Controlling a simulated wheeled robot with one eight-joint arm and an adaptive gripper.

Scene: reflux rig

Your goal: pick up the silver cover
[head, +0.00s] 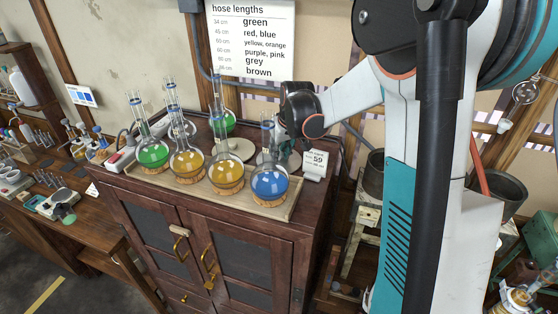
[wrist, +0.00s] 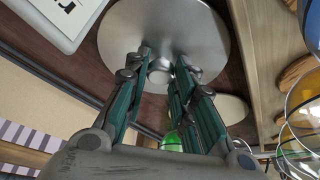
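The silver cover (wrist: 205,35) is a round, shiny disc with a small round knob (wrist: 160,75) at its middle. It fills the top middle of the wrist view. I see no clear contact with the knob. In the head view my gripper (head: 287,156) reaches down behind the blue flask (head: 269,183), at the right end of the cabinet top. There the flask and my gripper hide most of the cover.
Flasks with green (head: 153,154), yellow (head: 226,175) and blue liquid stand in a wooden tray (head: 200,195) in front of my gripper. A white card stand (head: 315,165) is close on the right. A pale disc (head: 238,149) lies to the left.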

